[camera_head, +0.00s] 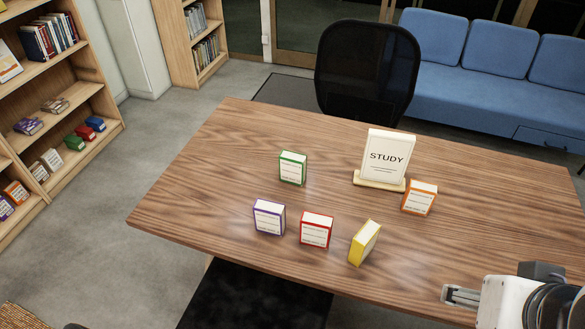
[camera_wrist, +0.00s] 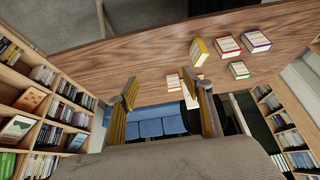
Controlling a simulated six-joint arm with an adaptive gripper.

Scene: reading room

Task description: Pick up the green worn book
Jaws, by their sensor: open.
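The green book (camera_head: 293,168) stands upright on the wooden table (camera_head: 230,150), left of the STUDY sign and behind the purple and red books. In the wrist view the green book (camera_wrist: 239,70) is right of the gripper's fingers and well beyond them. My gripper (camera_head: 460,296) is at the lower right of the head view, near the table's front right edge, far from the green book. In the wrist view my gripper (camera_wrist: 168,105) has its two fingers spread apart with nothing held between them. Wear on the green cover is too small to make out.
A purple book (camera_head: 269,217), a red book (camera_head: 316,230) and a yellow book (camera_head: 364,243) stand in front of the green one. An orange book (camera_head: 419,197) stands beside the STUDY sign (camera_head: 386,157). A black chair (camera_head: 367,70) is behind the table. The table's left part is clear.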

